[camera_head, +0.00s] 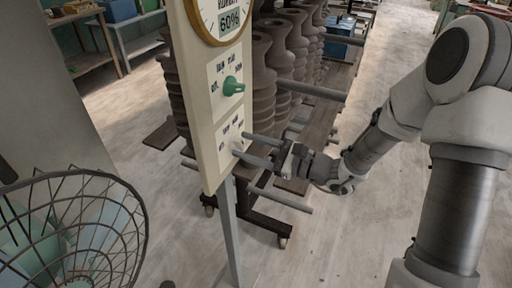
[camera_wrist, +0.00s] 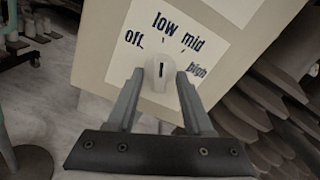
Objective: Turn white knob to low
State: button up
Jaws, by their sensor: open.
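The white knob (camera_wrist: 158,80) sits on a pale label plate with the words off, low, mid and high around it, which looks tilted in the wrist view. A short dark mark on the knob stands roughly upright in that view, toward the low side; its exact setting is hard to tell. My gripper (camera_head: 241,145) reaches the lower part of the panel (camera_head: 206,133) from the right. Its fingers are open, one on each side of the knob, with small gaps visible. In the head view the knob is small and partly hidden by the fingers.
A green knob (camera_head: 232,87) on its own label plate sits above, under a round gauge (camera_head: 222,18) reading 60%. A rack of dark clay pots (camera_head: 285,60) with protruding bars stands behind the panel. A wire-caged fan (camera_head: 70,235) is at lower left.

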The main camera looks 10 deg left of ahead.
jog(key=shift+d, duration=0.1)
jog(key=v, duration=1.7)
jog(key=shift+s, duration=0.15)
